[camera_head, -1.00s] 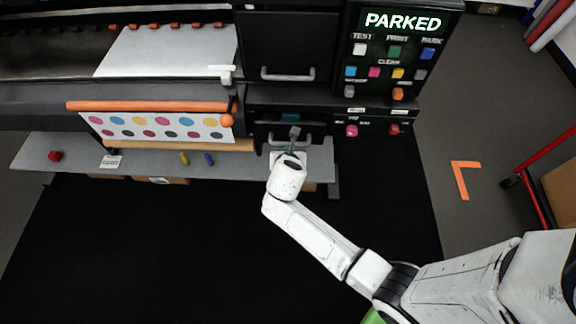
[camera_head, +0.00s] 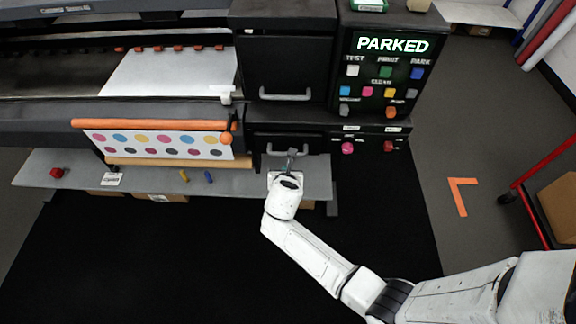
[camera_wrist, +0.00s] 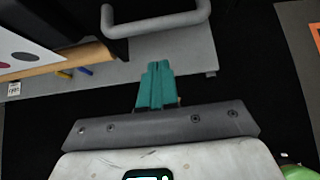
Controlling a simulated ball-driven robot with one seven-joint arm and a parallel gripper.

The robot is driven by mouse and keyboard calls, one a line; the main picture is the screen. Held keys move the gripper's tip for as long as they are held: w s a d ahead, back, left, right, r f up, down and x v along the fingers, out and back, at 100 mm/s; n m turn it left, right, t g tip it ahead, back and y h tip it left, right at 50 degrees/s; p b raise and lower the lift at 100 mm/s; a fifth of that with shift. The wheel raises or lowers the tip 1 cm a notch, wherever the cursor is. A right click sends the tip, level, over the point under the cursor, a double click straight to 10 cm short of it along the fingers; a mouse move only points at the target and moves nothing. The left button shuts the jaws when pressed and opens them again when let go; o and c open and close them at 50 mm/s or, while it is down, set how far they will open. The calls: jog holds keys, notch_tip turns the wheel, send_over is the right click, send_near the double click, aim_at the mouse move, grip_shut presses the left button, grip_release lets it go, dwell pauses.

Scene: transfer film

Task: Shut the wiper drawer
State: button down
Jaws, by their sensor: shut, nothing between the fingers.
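The wiper drawer (camera_head: 262,141) is the dark lower drawer in the printer's right-hand block. It looks flush or nearly flush with the block; a small gap is hard to rule out. Its grey bar handle (camera_wrist: 156,22) crosses the top of the wrist view. My gripper (camera_head: 292,153) is in front of the drawer at its handle in the head view. In the wrist view, the teal fingers (camera_wrist: 157,66) are together and empty, with a gap between their tips and the handle.
A closed-looking upper drawer (camera_head: 286,70) with its own handle sits above. The control panel (camera_head: 388,75) reads PARKED. A grey shelf (camera_head: 235,187) runs below, holding small coloured items. An orange floor mark (camera_head: 460,197) and red cart (camera_head: 535,178) are to the right.

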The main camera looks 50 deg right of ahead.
jog(key=v, duration=1)
jog(key=shift+a+p, duration=0.15)
jog(key=shift+p, duration=0.15)
jog(key=s+a+r+m+g+y, duration=0.1)
jog(key=s+a+m+g+y, duration=0.1)
jog(key=s+m, duration=0.8)
jog(key=s+a+r+m+g+y, duration=0.1)
jog(key=s+a+m+g+y, duration=0.2)
jog(key=s+m, duration=0.7)
jog(key=m+y, duration=0.2)
jog(key=m, duration=0.4)
jog(key=shift+a+r+y, duration=0.3)
jog(key=shift+a, duration=0.05)
